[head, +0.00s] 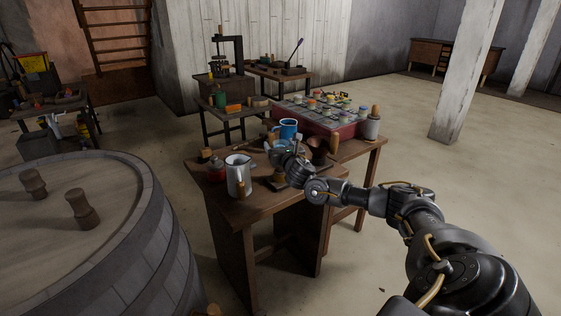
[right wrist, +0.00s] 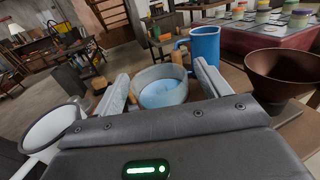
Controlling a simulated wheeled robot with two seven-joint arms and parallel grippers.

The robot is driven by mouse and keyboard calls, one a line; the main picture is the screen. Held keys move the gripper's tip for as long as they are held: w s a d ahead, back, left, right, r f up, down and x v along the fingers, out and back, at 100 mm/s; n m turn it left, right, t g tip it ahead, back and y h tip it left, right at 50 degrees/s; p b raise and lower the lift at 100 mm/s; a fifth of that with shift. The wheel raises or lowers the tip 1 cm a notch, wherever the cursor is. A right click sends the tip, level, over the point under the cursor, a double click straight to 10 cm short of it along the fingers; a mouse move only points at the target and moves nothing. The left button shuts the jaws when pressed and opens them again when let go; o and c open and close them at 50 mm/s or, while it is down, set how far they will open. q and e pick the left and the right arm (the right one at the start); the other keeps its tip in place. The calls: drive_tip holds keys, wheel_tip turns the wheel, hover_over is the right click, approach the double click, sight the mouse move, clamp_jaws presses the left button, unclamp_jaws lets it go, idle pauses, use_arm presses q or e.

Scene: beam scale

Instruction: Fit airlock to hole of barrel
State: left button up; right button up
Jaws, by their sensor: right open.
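The wooden barrel (head: 95,215) stands upright at the left in the head view. Two wooden plugs (head: 81,209) stick up from its lid, and I see no open hole. My right gripper (head: 284,158) is over the wooden table, away from the barrel. In the right wrist view the right gripper (right wrist: 162,82) is open, with a round grey bowl (right wrist: 181,74) holding something light blue ahead between its fingers. The gripper looks empty; I cannot tell whether it touches the bowl. I cannot make out the airlock for certain. My left gripper is not in view.
The table (head: 232,208) is crowded: a metal pitcher (head: 238,177), a blue mug (head: 288,129), a brown funnel (right wrist: 283,73) and a red tray (head: 318,122) with several jars. More workbenches stand behind. Floor between barrel and table is clear.

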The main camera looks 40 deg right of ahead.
drive_tip(key=shift+w+d, duration=0.3)
drive_tip(key=shift+w, duration=0.3)
drive_tip(key=shift+c, duration=0.5)
drive_tip(key=c, duration=1.4)
drive_tip(key=shift+r, duration=0.1)
